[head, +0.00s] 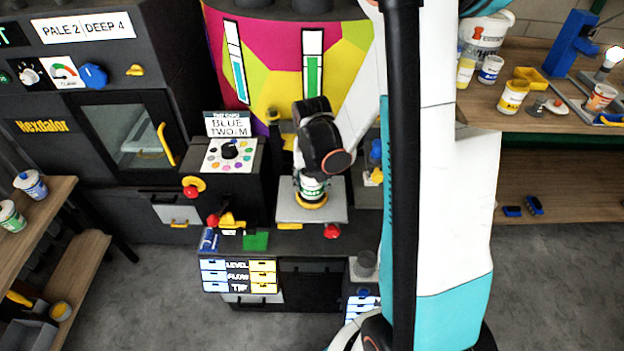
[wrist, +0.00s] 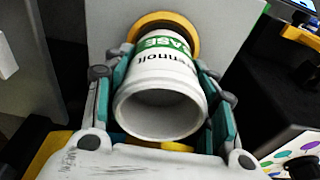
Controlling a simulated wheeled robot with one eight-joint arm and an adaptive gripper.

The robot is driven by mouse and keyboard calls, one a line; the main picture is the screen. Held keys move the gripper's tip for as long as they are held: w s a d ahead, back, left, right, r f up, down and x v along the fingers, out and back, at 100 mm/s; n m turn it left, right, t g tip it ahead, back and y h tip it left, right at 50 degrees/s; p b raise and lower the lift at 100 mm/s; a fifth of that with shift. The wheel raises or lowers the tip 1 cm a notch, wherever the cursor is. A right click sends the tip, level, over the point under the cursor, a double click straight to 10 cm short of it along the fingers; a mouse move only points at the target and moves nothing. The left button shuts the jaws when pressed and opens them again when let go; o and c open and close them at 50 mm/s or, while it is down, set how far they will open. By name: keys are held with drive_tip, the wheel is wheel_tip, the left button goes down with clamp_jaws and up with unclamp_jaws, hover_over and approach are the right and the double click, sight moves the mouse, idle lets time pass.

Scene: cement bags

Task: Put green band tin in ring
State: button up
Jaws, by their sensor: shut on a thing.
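The green band tin (wrist: 160,95) is white with a green band and lettering. In the wrist view it lies between the two fingers of my gripper (wrist: 165,100), which are shut on its sides. Its near round end faces the camera. The yellow-orange ring (wrist: 183,22) is just beyond the tin's far end, on a grey plate (wrist: 225,45). In the head view the tin (head: 312,187) is under my gripper, directly over the ring (head: 311,203) on the plate. Whether the tin's far end touches the plate inside the ring is hidden.
A dial console with a "BLUE TWO:M" card (head: 228,125) stands left of the plate. A shelf (head: 540,120) with other tins is at the right, and another (head: 40,225) at the left.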

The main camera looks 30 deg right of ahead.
drive_tip(key=shift+f+b, duration=1.05)
drive_tip(key=shift+f, duration=0.15)
drive_tip(key=o, duration=1.3)
drive_tip(key=shift+o, duration=0.2)
drive_tip(key=shift+r, duration=0.1)
drive_tip(key=shift+r+p, duration=2.95)
drive_tip(key=shift+r, duration=1.05)
